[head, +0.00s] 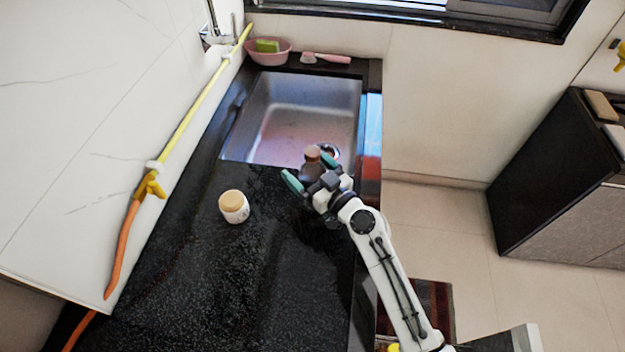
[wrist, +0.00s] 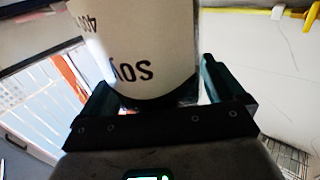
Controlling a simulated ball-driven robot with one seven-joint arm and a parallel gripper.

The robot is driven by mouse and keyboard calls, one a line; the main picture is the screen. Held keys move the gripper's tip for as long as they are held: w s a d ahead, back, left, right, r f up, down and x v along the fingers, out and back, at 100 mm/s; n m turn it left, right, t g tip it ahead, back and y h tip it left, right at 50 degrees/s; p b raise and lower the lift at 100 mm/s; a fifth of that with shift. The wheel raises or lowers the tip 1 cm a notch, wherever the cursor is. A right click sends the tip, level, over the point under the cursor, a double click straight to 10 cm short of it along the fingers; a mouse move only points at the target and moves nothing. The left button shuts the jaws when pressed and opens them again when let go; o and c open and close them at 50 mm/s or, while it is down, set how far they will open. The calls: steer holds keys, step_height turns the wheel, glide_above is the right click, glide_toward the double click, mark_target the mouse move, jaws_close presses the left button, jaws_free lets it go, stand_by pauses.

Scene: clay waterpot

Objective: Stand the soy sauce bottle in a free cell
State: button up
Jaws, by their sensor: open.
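The soy sauce bottle (head: 313,153) has a brown cap and dark body and stands on the black counter near the sink's front edge. My gripper (head: 308,170) is open, with its teal fingers on either side of the bottle. In the wrist view, the bottle's cream label (wrist: 140,40) reads "SOY" upside down and fills the space between the fingers. A narrow gap shows by the right finger; contact at the left finger is unclear. The bottle's lower part is partly hidden by my gripper in the head view. No holder with cells is visible.
A white jar with a tan lid (head: 234,206) stands on the counter left of my gripper. The sink (head: 300,115) lies behind the bottle. A pink bowl with a sponge (head: 268,50) and a pink brush (head: 326,58) are at the back. The front counter is clear.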

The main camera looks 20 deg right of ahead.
steer(key=c, duration=1.5)
